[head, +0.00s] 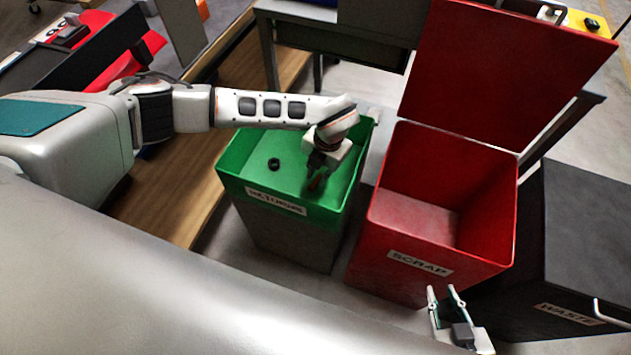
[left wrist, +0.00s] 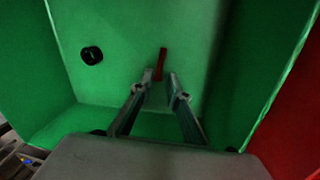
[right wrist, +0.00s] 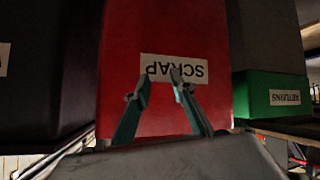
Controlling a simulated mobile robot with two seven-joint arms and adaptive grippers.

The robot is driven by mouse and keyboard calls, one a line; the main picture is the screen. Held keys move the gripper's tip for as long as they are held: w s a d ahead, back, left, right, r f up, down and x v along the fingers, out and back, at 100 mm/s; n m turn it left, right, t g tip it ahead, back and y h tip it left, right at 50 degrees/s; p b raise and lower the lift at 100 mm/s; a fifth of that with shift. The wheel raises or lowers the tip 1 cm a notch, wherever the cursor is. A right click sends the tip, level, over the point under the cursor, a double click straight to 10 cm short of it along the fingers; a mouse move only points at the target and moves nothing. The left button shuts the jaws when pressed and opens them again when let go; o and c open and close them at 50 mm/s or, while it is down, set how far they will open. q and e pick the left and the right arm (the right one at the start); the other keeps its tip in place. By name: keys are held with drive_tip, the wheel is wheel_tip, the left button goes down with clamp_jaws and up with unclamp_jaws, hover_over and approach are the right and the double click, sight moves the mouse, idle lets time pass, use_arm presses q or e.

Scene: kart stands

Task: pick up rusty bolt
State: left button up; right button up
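The rusty bolt (left wrist: 161,63) is a small reddish-brown piece inside the green bin (head: 232,182). In the left wrist view it lies just beyond the fingertips of my left gripper (left wrist: 161,76), roughly in line with the gap between them. My left gripper reaches down into the green bin with its fingers apart; I cannot tell whether they touch the bolt. In the head view the bolt (head: 317,183) shows just below the left gripper (head: 317,170). My right gripper (head: 444,291) is open and empty, in front of the red scrap bin (head: 400,274).
A small black round part (head: 274,164) lies in the green bin, left of the bolt; it also shows in the left wrist view (left wrist: 92,55). The green bin's walls surround my left gripper. The red bin's raised lid (head: 500,70) and a black waste bin (head: 590,230) stand right.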

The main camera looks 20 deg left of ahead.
sight(314, 183)
use_arm(q)
drive_tip(key=f, duration=0.2)
drive_tip(key=f+b, duration=0.1)
drive_tip(key=f, duration=0.1)
drive_tip(key=shift+a+f, duration=0.1)
drive_tip(key=shift+a, duration=0.3)
drive_tip(key=shift+w, duration=0.1)
drive_tip(key=shift+c, duration=0.4)
clamp_jaws()
use_arm(e)
drive_tip(key=shift+w+a, duration=0.2)
use_arm(q)
drive_tip(key=shift+r, duration=0.2)
